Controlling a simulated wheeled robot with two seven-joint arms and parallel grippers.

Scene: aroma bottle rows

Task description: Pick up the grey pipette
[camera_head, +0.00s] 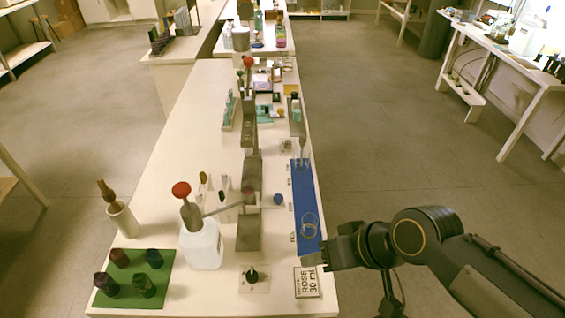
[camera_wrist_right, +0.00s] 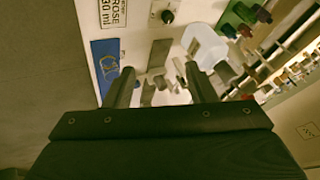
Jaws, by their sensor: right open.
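Several slim upright pieces with small bulb tops stand mid-table behind the red-topped bottle in the head view. My left gripper is not in view.
A white bottle with a red top (camera_head: 202,243) and a grey metal stand (camera_head: 248,230) rise between. A blue mat (camera_head: 304,200) lies by the right edge, and a ROSE 30 ml card (camera_head: 307,283) is in front. A green mat (camera_head: 160,294) holds several dark bottles.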

